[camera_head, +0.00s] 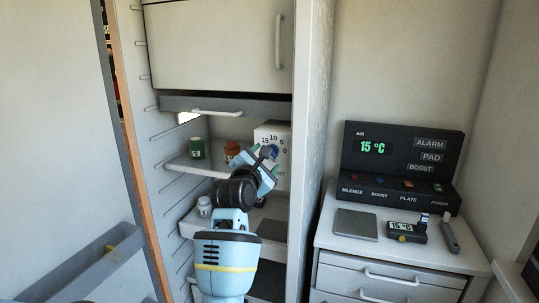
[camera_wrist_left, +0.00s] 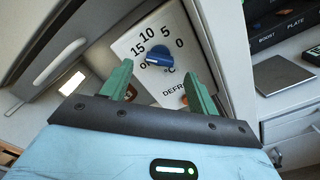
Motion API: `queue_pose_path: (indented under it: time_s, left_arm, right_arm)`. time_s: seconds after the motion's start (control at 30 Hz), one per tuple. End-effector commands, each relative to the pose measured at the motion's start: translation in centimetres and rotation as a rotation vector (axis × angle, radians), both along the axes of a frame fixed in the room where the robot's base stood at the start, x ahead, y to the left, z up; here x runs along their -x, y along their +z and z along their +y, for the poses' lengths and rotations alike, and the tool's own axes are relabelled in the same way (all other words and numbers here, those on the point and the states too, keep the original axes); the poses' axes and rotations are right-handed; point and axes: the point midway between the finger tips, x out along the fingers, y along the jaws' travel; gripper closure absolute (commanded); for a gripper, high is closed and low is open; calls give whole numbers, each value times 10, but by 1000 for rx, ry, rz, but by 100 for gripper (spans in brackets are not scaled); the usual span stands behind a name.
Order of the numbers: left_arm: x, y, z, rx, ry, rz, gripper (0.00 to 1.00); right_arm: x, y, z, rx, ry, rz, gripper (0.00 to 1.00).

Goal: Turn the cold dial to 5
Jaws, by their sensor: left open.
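The cold dial is a blue knob (camera_wrist_left: 159,60) on a white panel (camera_wrist_left: 125,47) marked 15, 10, 5, 0, °C and a partly hidden word starting "DEFR". In the head view the knob (camera_head: 272,151) shows inside the open cabinet, partly behind my gripper. The knob lies slanted in the wrist view; I cannot tell for sure which mark it points at. My left gripper (camera_wrist_left: 160,88) is open, with its two green fingers apart and nothing between them. It is in front of the panel, below the knob in the wrist view, seemingly not touching it. My right gripper is not in view.
Shelves at left hold a green jar (camera_head: 197,148), a brown jar (camera_head: 232,151) and a white jar (camera_head: 204,206). A drawer (camera_head: 222,104) is above the dial. The cabinet's right wall (camera_head: 312,120) stands close. A black console (camera_head: 402,160) reading 15 °C stands on the right counter.

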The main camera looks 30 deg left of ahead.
Motion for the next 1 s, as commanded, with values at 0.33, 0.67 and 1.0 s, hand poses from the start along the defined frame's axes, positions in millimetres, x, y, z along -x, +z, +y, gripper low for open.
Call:
queue_pose_path:
  time_s: [0.33,0.67,1.0]
  left_arm:
    - [-37,1,9,-1,1,0,40]
    - [-45,0,11,-1,1,0,40]
    - [-45,0,11,-1,1,0,66]
  right_arm:
    - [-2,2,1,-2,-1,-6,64]
    - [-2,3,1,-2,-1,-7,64]
    - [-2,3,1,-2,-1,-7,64]
